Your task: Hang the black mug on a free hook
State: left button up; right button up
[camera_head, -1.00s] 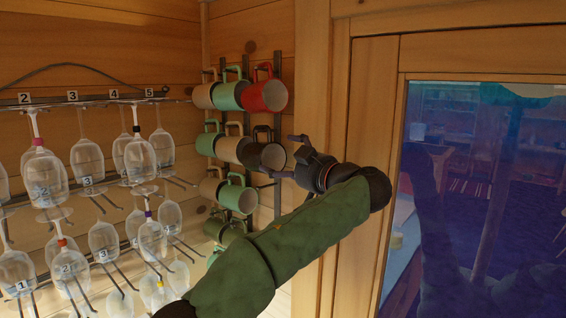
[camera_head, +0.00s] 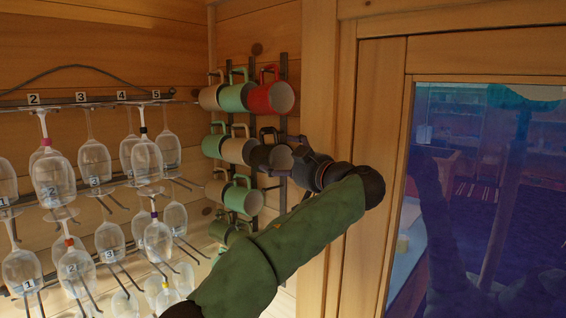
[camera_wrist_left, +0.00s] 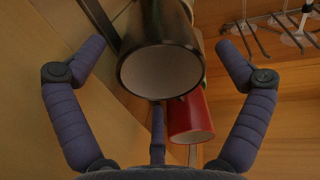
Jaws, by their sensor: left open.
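The black mug (camera_head: 270,157) hangs on the wall rack at the right end of the middle row, its handle up and its mouth turned toward my left gripper. My left gripper (camera_head: 286,158) is open right in front of the mug's mouth. In the left wrist view, the black mug (camera_wrist_left: 163,62) lies between the spread fingers of my left gripper (camera_wrist_left: 160,46), with a gap on both sides. Whether its handle sits on a hook is not clear. My right gripper is out of view.
A red mug (camera_head: 270,98) hangs just above; green and beige mugs hang beside and below, close together. Wine glasses (camera_head: 53,180) hang on numbered racks at left. A wooden post (camera_head: 318,70) and a glass pane (camera_head: 480,190) stand right of the rack.

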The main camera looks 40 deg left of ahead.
pick_arm(q)
jog(key=shift+w+a, duration=0.15)
jog(key=shift+a, duration=0.55)
jog(key=shift+b+v, duration=0.95)
jog(key=shift+v, duration=1.35)
dwell(4.6)
